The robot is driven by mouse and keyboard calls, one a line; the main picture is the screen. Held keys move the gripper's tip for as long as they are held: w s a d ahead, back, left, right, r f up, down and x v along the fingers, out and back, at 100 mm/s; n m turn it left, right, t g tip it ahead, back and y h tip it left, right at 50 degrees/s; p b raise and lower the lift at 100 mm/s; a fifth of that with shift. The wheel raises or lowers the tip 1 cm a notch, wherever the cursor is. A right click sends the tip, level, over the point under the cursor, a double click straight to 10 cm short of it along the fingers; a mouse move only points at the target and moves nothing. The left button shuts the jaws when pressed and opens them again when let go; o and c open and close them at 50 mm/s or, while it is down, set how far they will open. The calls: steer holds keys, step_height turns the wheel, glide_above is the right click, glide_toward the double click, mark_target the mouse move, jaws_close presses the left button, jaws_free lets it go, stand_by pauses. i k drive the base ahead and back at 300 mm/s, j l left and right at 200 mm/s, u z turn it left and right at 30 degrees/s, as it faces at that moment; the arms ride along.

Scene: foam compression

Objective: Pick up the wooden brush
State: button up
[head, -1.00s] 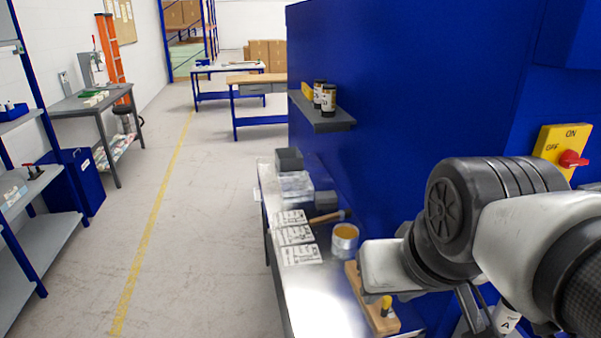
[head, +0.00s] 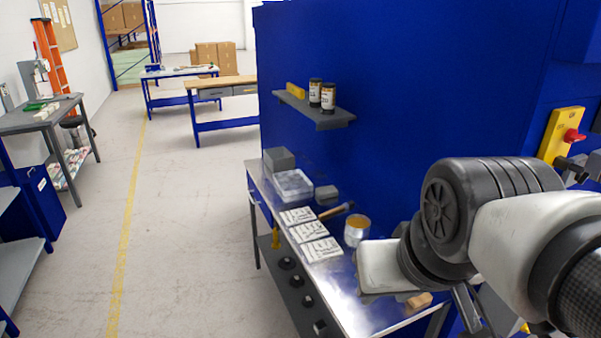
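A tool with a wooden handle and a dark end, which looks like the wooden brush (head: 335,211), lies on the metal bench (head: 375,308). It lies between the white printed cards (head: 315,230) and a tin with an orange-yellow top (head: 356,231). My arm covers the right side of the view, its pale wrist part close to the right of the tin. My gripper is mostly hidden or cut off at the lower edge. I cannot see its fingertips or whether it holds anything. The brush lies apart from my arm.
A clear plastic box (head: 293,186) and grey blocks (head: 279,160) stand at the bench's far end. A wooden piece (head: 418,301) shows below my wrist. A wall shelf (head: 318,108) with jars juts from the blue wall.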

mark_target(347, 205)
steer(key=j+z, duration=0.2)
steer(key=j, duration=0.35)
steer(key=k+j+z, duration=0.15)
steer(key=j, duration=0.35)
steer(key=j+z, duration=0.4)
steer(key=j, duration=0.7)
steer(key=i+j+z, duration=0.15)
steer(key=j, duration=0.2)
steer(key=i+j+z, duration=0.1)
steer(key=j, duration=0.25)
steer(key=i+j+z, duration=0.15)
steer(key=j, duration=0.25)
steer(key=i+j+z, duration=0.3)
steer(key=j, duration=0.35)
steer(key=i+j+z, duration=0.15)
steer(key=i+j, duration=0.15)
steer(key=i+j+z, duration=0.35)
steer(key=i, duration=0.25)
